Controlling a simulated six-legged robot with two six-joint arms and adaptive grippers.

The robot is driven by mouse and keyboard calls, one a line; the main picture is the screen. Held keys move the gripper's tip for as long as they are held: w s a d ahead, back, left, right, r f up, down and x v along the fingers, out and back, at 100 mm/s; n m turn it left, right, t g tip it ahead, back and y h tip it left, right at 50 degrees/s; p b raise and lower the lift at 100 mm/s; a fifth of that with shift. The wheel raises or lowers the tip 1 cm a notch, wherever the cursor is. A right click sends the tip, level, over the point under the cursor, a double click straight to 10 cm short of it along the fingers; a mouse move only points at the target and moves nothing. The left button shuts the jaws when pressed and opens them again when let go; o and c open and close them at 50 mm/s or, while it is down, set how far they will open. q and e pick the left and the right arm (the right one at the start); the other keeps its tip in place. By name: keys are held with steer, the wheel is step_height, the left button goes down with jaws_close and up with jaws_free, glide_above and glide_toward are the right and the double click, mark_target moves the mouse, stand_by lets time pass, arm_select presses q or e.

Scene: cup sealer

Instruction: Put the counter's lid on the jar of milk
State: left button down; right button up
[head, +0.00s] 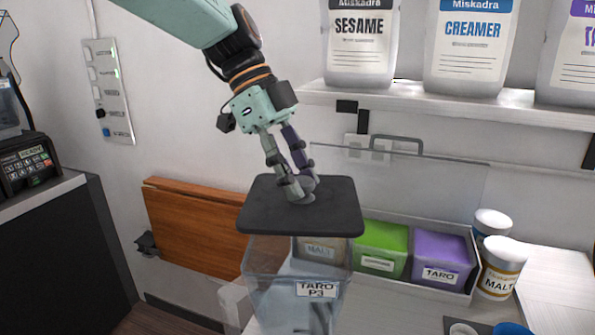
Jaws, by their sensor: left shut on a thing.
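The lid (335,215) is a dark grey, nearly square plate with a small round knob in its middle. My left gripper (298,190) comes down from above and is shut on the lid's knob. The lid is roughly level over a clear square jar (268,285) labelled TARO P3. The lid hides part of the jar's top, and I cannot tell whether they touch. The jar looks pale and see-through, and I cannot make out milk in it. My right gripper is not in view.
Behind the jar stands a bin with a green box (380,250) and a purple TARO box (440,260), under a clear raised cover (420,180). White MALT tubs (500,268) stand at the right. A shelf (450,103) holds SESAME and CREAMER containers. A brown wooden panel (195,230) is at the left.

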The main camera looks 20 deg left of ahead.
mark_target(295, 204)
arm_select(q)
steer(key=shift+w+a+f, duration=0.1)
steer(key=shift+w+f, duration=0.05)
steer(key=shift+f, duration=0.4)
steer(key=shift+a+f+b, duration=0.15)
steer(key=shift+f+b, duration=0.2)
steer(key=shift+b, duration=0.25)
steer(key=shift+s+f+b, duration=0.35)
steer(key=shift+f+b, duration=0.25)
steer(key=shift+b, duration=0.15)
steer(key=shift+s+f+b, duration=0.2)
steer(key=shift+f+b, duration=0.05)
steer(key=shift+b, duration=0.05)
steer(key=shift+d+f, duration=0.2)
steer(key=shift+f, duration=0.1)
steer(key=shift+w+f, duration=0.15)
steer(key=shift+f, duration=0.15)
steer(key=shift+w+a+f+b, duration=0.1)
steer(key=shift+w+f+b, duration=0.2)
steer(key=shift+w+f, duration=0.1)
steer(key=shift+s+a+r, duration=0.1)
steer(key=shift+s, duration=0.05)
steer(key=shift+s+r, duration=0.15)
steer(key=shift+s, duration=0.15)
steer(key=shift+w, duration=0.35)
steer(key=shift+w+f+p, duration=0.2)
steer(key=shift+p, duration=0.1)
